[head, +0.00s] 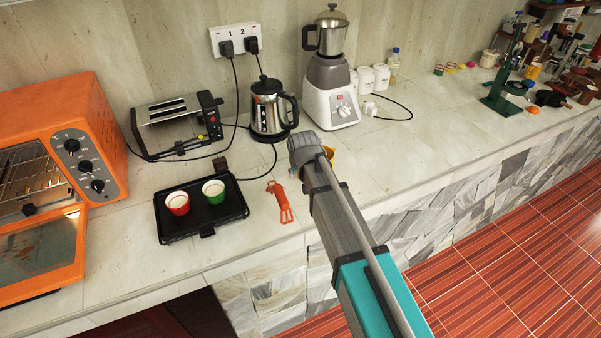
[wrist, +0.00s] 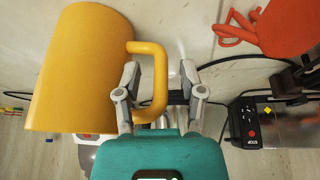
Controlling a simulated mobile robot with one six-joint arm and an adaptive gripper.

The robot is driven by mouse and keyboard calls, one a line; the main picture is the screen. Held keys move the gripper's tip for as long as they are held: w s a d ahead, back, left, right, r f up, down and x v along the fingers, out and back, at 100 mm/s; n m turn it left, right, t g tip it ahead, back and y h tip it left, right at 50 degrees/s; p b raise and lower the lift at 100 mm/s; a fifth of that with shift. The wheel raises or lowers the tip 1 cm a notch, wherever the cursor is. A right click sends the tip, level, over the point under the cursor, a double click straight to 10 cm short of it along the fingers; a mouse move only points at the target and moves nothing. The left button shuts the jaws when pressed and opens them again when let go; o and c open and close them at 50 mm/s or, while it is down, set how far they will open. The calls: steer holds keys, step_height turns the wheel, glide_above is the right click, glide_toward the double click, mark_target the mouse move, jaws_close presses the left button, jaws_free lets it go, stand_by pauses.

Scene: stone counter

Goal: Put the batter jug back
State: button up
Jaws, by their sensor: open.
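The yellow batter jug (wrist: 82,70) fills the upper left of the wrist view, with its handle facing my gripper. My gripper (wrist: 159,72) is open, one finger on each side of the outer bar of the handle; contact cannot be told. In the head view my arm covers most of the jug, and only a small yellow patch (head: 330,153) shows beside the arm's end. The fingers are hidden there. What the jug rests on is hidden.
A kettle (head: 268,108), blender (head: 330,75), toaster (head: 177,123) and orange oven (head: 60,175) stand behind and left.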

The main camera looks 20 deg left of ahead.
steer(key=shift+r, duration=0.1)
steer(key=p+v, duration=1.1)
steer(key=v, duration=0.1)
stand_by(0.6)
stand_by(0.8)
steer(key=w+d+f+m+g+h, duration=0.15)
steer(key=d+m, duration=0.25)
steer(key=d, duration=1.9)
steer(key=s+d+m+g, duration=0.1)
steer(key=s+d, duration=0.3)
steer(key=d, duration=0.7)
steer(key=s+d+m+g+h, duration=0.1)
steer(key=s+d, duration=0.3)
steer(key=d, duration=0.8)
steer(key=shift+m, duration=0.9)
steer(key=shift+f+g, duration=0.1)
steer(key=shift+g, duration=0.15)
